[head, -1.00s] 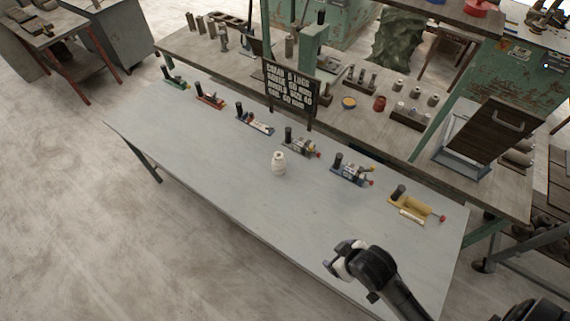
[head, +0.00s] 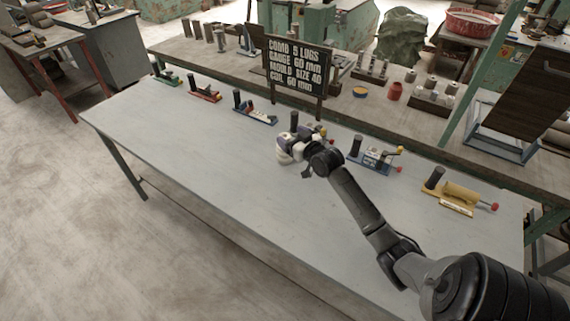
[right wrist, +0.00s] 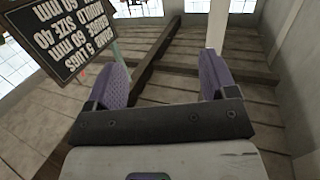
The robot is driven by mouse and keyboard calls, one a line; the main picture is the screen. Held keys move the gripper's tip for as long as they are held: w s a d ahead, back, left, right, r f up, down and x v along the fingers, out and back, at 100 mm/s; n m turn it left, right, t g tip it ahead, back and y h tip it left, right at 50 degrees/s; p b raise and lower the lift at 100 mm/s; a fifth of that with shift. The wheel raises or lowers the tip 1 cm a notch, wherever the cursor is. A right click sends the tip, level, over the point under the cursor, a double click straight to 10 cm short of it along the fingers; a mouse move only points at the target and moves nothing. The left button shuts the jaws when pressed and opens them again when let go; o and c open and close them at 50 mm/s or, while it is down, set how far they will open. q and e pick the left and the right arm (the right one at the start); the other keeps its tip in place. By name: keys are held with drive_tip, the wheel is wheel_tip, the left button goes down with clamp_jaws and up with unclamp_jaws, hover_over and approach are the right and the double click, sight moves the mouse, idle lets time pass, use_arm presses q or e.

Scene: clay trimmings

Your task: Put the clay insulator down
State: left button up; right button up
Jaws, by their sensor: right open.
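The clay insulator (head: 284,157) is a small off-white ribbed piece at the middle of the grey table (head: 215,165). In the head view my right gripper covers part of it, so I cannot tell whether they touch. My right gripper (head: 292,146) reaches in from the lower right. In the right wrist view its two purple-padded fingers (right wrist: 163,82) stand wide apart with nothing seen between them, and the insulator is not distinguishable there. My left gripper is not in view.
Several small tools stand in a row along the table's far edge, including a green one (head: 166,76), a blue one (head: 371,160) and a yellow one (head: 460,193). A black lettered sign (head: 296,65) stands behind them. The table's left and front areas are clear.

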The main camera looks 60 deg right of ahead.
drive_tip(key=d+b, duration=0.1)
drive_tip(key=d, duration=0.2)
drive_tip(key=m+h+b, duration=0.1)
drive_tip(key=b, duration=0.2)
approach(285, 135)
drive_tip(key=w+f, duration=0.1)
drive_tip(key=w, duration=0.1)
drive_tip(key=shift+t, duration=0.4)
drive_tip(key=b+x, duration=0.1)
drive_tip(key=x, duration=0.4)
drive_tip(key=b+x, duration=0.1)
drive_tip(key=x, duration=0.2)
drive_tip(key=shift+s+d+f+b, duration=0.1)
drive_tip(key=shift+d+f+b, duration=0.2)
drive_tip(key=shift+d, duration=0.1)
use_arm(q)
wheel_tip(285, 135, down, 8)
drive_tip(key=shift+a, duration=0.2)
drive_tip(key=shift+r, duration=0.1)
use_arm(e)
clamp_jaws()
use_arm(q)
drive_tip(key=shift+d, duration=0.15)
